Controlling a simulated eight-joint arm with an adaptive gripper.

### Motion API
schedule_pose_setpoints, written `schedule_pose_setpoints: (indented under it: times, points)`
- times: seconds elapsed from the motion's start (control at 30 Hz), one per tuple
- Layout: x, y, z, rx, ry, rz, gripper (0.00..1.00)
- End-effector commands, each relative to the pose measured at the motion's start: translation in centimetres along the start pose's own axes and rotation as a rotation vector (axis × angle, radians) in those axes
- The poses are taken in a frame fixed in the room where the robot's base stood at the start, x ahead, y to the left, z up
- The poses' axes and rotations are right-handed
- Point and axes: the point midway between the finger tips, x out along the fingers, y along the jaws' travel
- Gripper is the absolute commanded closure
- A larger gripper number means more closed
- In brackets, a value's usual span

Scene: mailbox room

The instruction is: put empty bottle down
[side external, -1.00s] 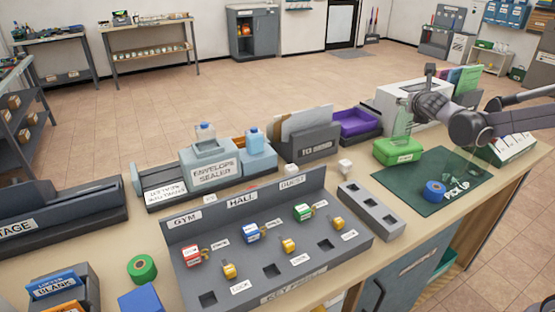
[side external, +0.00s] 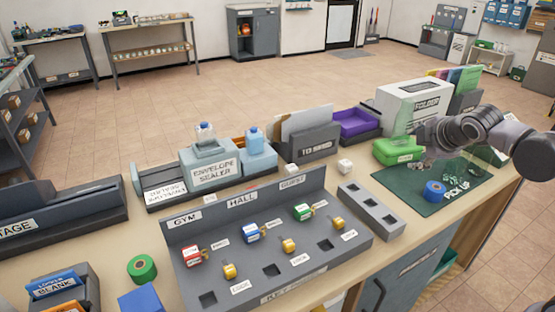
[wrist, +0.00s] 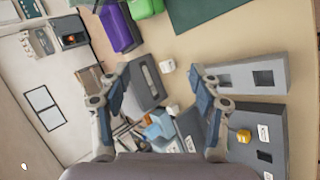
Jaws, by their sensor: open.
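My gripper (side external: 424,135) is above the table's right side, by the green box (side external: 398,151). In the wrist view its fingers (wrist: 158,86) are spread, with no bottle held between them. A translucent greenish shape, perhaps a bottle, stands beside the gripper above the green box (side external: 403,119); its base is hidden. Neither is near the gripper.
A dark green mat (side external: 408,180) holds a blue roll (side external: 434,191) and small items. A purple tray (side external: 355,123), white folder box (side external: 412,98) and to-send holder (side external: 316,143) stand behind. The key panel (side external: 275,235) and grey slotted block (side external: 371,209) are in front.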

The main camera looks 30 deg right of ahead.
Motion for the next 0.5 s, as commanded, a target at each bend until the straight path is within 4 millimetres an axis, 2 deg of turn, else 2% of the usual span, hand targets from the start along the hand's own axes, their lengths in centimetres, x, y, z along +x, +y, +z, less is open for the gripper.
schedule_pose_setpoints:
  times: [0.1,0.3,0.4,0.5]
  points:
    - [-2.0,-3.9,-1.1,0.316,0.059,-0.093,0.36]
    - [-4.9,-9.7,-2.7,0.797,0.098,-0.272,0.36]
    - [-5.8,-11.6,-3.3,0.959,0.094,-0.343,0.36]
    - [-6.4,-12.7,-3.6,1.059,0.087,-0.388,0.36]
